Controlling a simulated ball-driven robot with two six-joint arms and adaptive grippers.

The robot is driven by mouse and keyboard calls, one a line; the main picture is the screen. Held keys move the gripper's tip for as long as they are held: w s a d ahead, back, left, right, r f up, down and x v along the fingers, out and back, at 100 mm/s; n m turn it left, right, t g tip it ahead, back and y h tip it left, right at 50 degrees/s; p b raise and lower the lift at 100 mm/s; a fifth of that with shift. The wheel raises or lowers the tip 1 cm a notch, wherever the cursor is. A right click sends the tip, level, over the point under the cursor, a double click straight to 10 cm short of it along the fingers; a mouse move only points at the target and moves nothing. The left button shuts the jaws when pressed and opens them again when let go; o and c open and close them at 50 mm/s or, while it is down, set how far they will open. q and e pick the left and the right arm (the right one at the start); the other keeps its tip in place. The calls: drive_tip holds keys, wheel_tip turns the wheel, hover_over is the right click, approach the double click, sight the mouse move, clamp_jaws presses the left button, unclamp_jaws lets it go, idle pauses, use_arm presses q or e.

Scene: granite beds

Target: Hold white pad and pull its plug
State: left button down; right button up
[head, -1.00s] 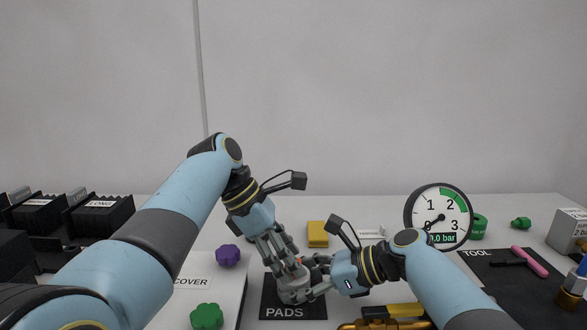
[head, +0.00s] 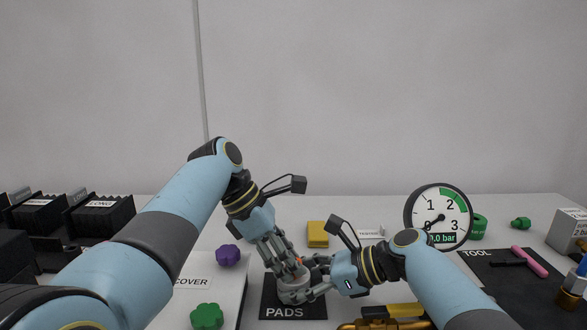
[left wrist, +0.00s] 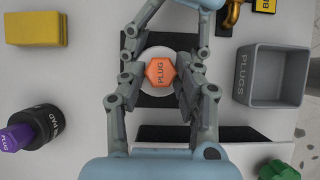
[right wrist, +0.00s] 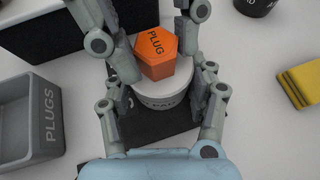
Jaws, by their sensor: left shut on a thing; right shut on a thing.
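The white pad (right wrist: 165,101) is a round light puck standing upright at the black PADS mat (head: 266,302). The orange hexagonal plug (left wrist: 159,72), marked PLUG, is at the top of the pad; it also shows in the right wrist view (right wrist: 160,55). My left gripper (left wrist: 158,92) comes from above and is shut on the plug. My right gripper (right wrist: 163,115) comes in from the right in the head view and is shut around the pad's sides. The fingers of both grippers crowd together and hide much of the pad in the head view. I cannot tell whether the plug has lifted.
A grey PLUGS bin (left wrist: 272,76) stands near the pad. A purple plug (head: 228,255) in a dark pad, a green knob (head: 207,316) and a yellow block (head: 317,234) are around. The gauge (head: 438,217) stands to the right, beside the TOOL mat (head: 485,265).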

use_arm(q)
drive_tip(key=shift+r, duration=0.2)
drive_tip(key=shift+r, duration=0.35)
drive_tip(key=shift+r, duration=0.1)
drive_tip(key=shift+r, duration=1.85)
use_arm(e)
drive_tip(key=o, duration=1.4)
drive_tip(key=shift+c, duration=0.2)
